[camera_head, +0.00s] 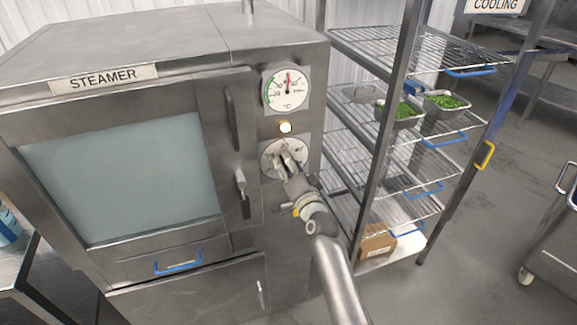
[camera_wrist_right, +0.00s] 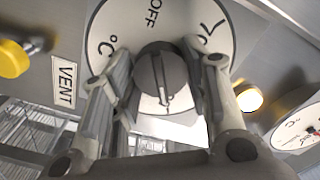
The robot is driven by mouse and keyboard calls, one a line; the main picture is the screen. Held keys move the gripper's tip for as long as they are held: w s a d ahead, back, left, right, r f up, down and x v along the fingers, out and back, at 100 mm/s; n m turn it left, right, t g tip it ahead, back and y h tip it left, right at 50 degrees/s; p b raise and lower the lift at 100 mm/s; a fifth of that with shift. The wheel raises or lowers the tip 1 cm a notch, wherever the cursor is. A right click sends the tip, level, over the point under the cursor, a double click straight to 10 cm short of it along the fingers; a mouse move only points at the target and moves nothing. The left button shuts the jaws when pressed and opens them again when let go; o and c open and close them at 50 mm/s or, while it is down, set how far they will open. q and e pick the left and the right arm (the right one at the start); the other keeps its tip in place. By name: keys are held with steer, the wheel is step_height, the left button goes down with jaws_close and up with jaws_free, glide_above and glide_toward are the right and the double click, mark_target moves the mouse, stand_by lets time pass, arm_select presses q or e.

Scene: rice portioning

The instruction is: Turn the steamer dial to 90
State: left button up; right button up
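The steamer (camera_head: 135,150) is a large steel cabinet with a window at the left. Its round white dial (camera_head: 272,150) sits on the right panel, below a light and a gauge. My right gripper (camera_head: 285,163) is at the dial and covers much of it. In the right wrist view, the two fingers (camera_wrist_right: 160,90) stand on either side of the dark knob (camera_wrist_right: 158,68). Whether they press on it I cannot tell. The knob's light mark points down in that view; OFF is printed above it. The number at the mark is not readable. My left gripper is not in view.
The thermometer gauge (camera_head: 286,88) has its red needle pointing about straight up. An amber light (camera_head: 285,127) glows beneath it. The door handle (camera_head: 243,192) is left of my right gripper. A wire rack (camera_head: 425,45) with trays of greens (camera_head: 446,101) stands close at the right.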

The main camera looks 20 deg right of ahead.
steer(key=o, duration=0.3)
steer(key=shift+f, duration=0.1)
steer(key=shift+o, duration=0.2)
steer(key=shift+s, duration=0.1)
steer(key=s, duration=1.2)
steer(key=shift+d, duration=0.2)
steer(key=shift+w, duration=0.1)
